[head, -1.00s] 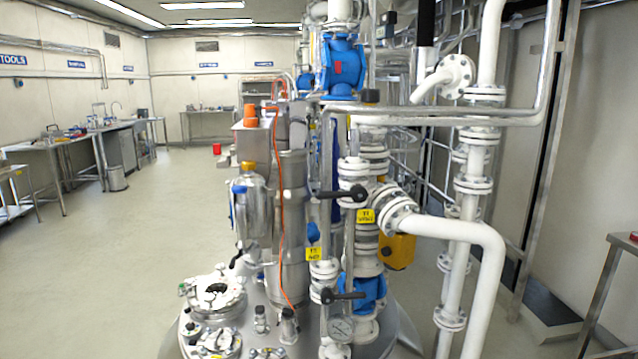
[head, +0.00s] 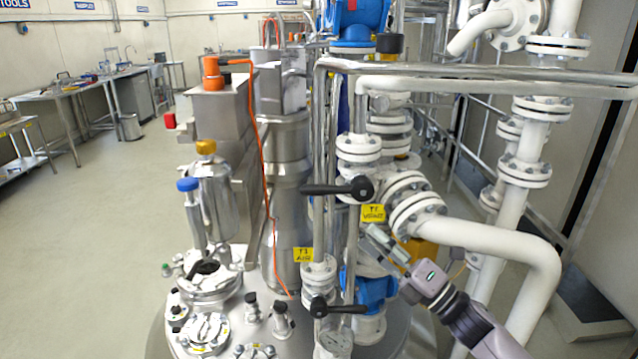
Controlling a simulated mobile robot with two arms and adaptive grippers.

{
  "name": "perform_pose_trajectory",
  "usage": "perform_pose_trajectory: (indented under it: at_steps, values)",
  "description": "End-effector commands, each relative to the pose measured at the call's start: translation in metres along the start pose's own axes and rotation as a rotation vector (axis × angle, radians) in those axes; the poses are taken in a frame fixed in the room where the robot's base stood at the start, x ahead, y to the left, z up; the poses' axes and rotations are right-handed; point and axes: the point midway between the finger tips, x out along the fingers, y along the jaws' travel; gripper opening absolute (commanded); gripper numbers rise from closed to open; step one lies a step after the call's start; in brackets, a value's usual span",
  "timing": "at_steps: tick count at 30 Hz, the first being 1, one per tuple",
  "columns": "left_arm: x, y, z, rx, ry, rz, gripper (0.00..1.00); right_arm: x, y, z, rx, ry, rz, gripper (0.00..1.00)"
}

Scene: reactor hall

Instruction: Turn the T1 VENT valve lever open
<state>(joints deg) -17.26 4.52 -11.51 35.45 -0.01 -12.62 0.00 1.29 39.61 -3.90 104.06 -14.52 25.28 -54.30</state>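The T1 VENT valve has a black lever (head: 338,188) with a round black hub at its right end, in the upper middle of the head view. The lever lies roughly level and points left across the vertical pipes. The yellow T1 VENT tag (head: 373,213) hangs just right of and below the hub. My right gripper (head: 376,240) comes in from the lower right, below the tag and apart from the lever in the picture. Its fingers are small and seen at an angle, so their opening is unclear. My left gripper is out of view.
A second black lever (head: 334,308) sits lower, below the yellow T1 AIR tag (head: 303,254). A thick white pipe (head: 490,245) bends down at the right, close to my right arm. Steel pipes run above. Open floor (head: 85,235) lies to the left.

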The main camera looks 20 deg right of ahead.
Motion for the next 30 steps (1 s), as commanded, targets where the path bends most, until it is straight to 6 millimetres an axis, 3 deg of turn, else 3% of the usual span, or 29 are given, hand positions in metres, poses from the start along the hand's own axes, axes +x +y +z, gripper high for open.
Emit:
perform_pose_trajectory:
  at_steps: [7,18,24,30]
  values:
    - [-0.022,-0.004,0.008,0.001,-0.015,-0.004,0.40,0.055,0.005,0.003,0.003,-0.003,0.003,0.39]
    - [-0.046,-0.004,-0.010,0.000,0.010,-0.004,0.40,0.131,0.003,0.002,0.003,-0.002,0.001,0.39]
    - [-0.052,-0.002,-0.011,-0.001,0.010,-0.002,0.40,0.152,0.001,0.001,0.003,-0.002,-0.001,0.39]
    - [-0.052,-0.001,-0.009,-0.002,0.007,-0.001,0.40,0.158,-0.001,0.001,0.003,-0.001,-0.002,0.39]
